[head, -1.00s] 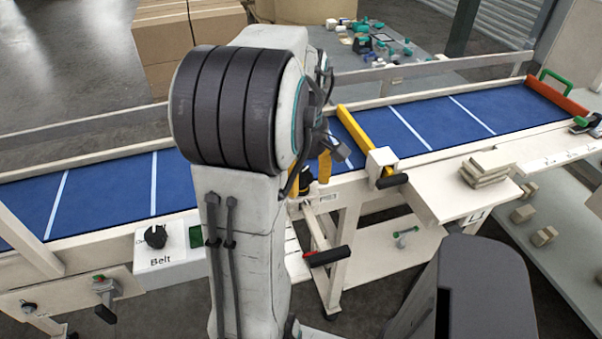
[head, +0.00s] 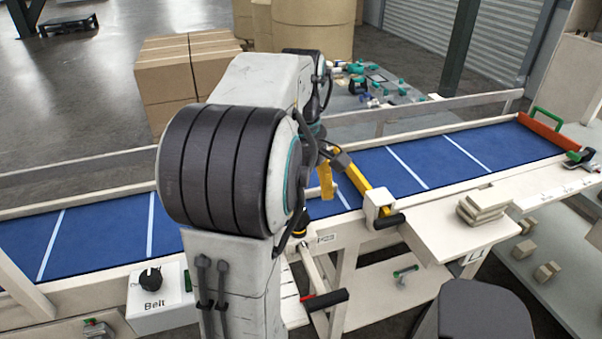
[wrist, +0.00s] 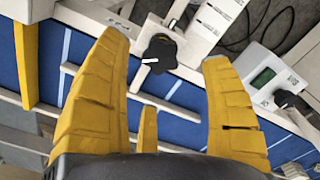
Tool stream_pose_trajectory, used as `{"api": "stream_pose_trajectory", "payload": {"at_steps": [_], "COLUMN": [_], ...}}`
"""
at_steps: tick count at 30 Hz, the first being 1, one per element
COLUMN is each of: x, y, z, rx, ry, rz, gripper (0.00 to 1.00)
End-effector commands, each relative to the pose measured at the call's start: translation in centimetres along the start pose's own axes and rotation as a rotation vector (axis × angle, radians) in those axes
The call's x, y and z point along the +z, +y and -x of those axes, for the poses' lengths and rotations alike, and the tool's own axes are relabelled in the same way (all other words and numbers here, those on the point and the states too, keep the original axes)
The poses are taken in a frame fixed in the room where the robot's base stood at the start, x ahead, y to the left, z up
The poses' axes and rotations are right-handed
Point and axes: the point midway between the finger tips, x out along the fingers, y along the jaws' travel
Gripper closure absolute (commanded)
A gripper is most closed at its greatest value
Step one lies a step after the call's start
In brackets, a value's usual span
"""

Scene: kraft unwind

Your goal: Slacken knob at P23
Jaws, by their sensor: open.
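In the wrist view, a black lobed knob (wrist: 158,54) with a white pointer sits on a pale frame part beside the blue belt. A small label (wrist: 124,9), too small to read there, is on the frame near it. My gripper (wrist: 164,50) has its two yellow fingers spread wide, one on each side of the knob in the picture. I see no contact, and the gap in depth cannot be told. In the head view, a yellow finger (head: 325,181) shows beside my arm, above the belt's near edge. The knob cannot be made out there.
A Belt box (head: 160,300) with a black dial stands left of my arm. A yellow bar (head: 370,192) crosses the blue belt (head: 420,172) on the right. A red-tipped black handle (head: 325,300) sticks out below. Stacked blocks (head: 483,205) lie on the right side shelf.

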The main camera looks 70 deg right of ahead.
Motion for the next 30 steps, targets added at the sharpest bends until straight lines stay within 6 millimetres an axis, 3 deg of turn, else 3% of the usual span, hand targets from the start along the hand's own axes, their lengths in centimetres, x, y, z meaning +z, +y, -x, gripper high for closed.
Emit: {"api": "stream_pose_trajectory", "payload": {"at_steps": [6, 12, 30], "x": [0.0, 0.1, 0.0], "y": [0.1, 0.0, 0.0], "z": [3.0, 4.5, 5.0], "rx": [0.001, -0.001, -0.003], "ry": [0.000, 0.000, -0.001], "rz": [-0.001, -0.001, 0.000], "gripper": [0.27, 0.27, 0.28]}}
